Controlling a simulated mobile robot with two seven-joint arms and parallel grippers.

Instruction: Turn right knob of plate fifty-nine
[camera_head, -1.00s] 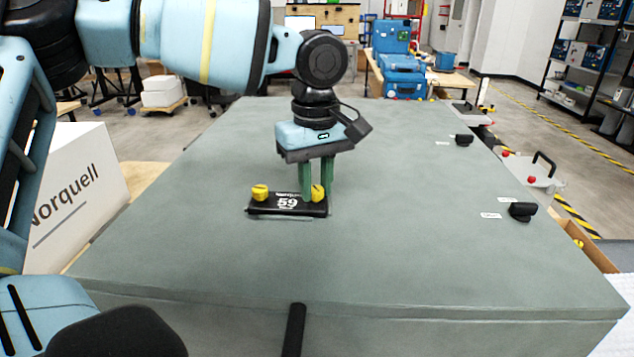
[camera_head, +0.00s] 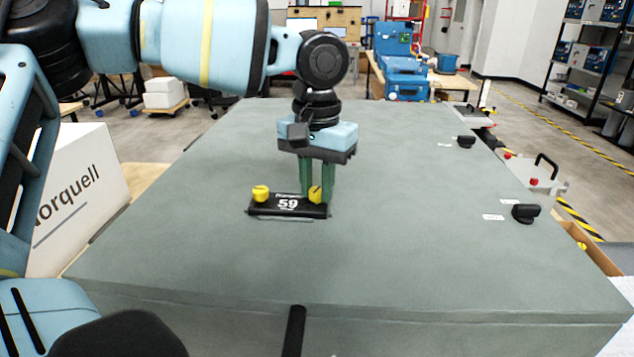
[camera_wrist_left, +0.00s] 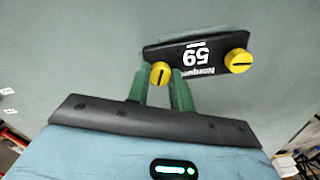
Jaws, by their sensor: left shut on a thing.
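The black plate 59 (camera_head: 289,208) lies on the grey-green top of a large box, with a yellow knob at each end. Its right knob (camera_head: 315,194) is between the green fingers of my left gripper (camera_head: 317,190), which is shut on it from above. In the left wrist view the plate (camera_wrist_left: 205,52) appears upside down. There the right knob (camera_wrist_left: 161,73) sits between the two fingertips (camera_wrist_left: 161,78), its dark slot nearly upright in the picture. The left knob (camera_head: 260,193) stands free; it also shows in the left wrist view (camera_wrist_left: 238,61). My right gripper is not in view.
A white Norquell box (camera_head: 75,200) is at the left. The top around the plate is clear.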

